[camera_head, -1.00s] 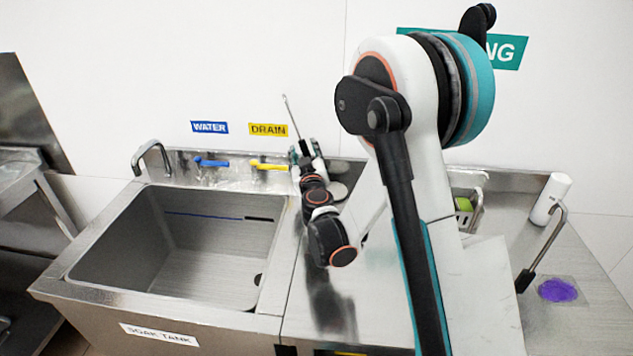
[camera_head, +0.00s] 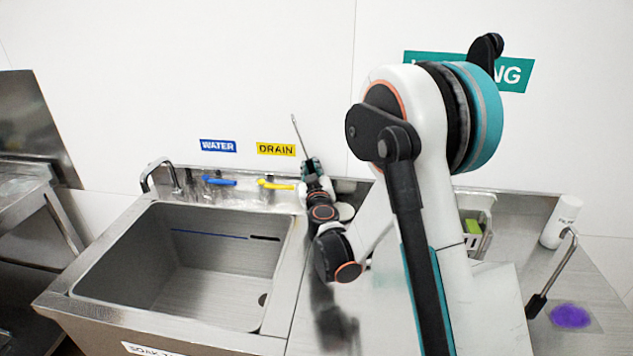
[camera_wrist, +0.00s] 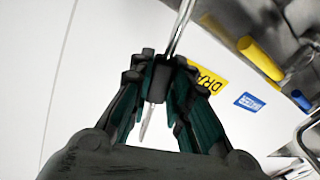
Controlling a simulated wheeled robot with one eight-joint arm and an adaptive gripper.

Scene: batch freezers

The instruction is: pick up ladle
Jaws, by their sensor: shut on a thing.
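The ladle (camera_head: 298,136) shows as a thin metal handle rising at a tilt above my gripper (camera_head: 312,168), near the back wall and to the right of the sink. In the wrist view my gripper (camera_wrist: 158,85) is shut on the ladle's shaft. The metal shaft (camera_wrist: 183,25) runs up out of the top of the picture, and a short tapered end (camera_wrist: 146,122) sticks out below the fingers. The ladle's bowl cannot be made out in either view.
A steel sink (camera_head: 88,262) stands left, with a faucet (camera_head: 160,166), a blue lever (camera_head: 219,182) and a yellow lever (camera_head: 276,185) behind it. To the right are a basket with a green item (camera_head: 473,228), a white bottle (camera_head: 560,222) and a purple patch (camera_head: 570,316).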

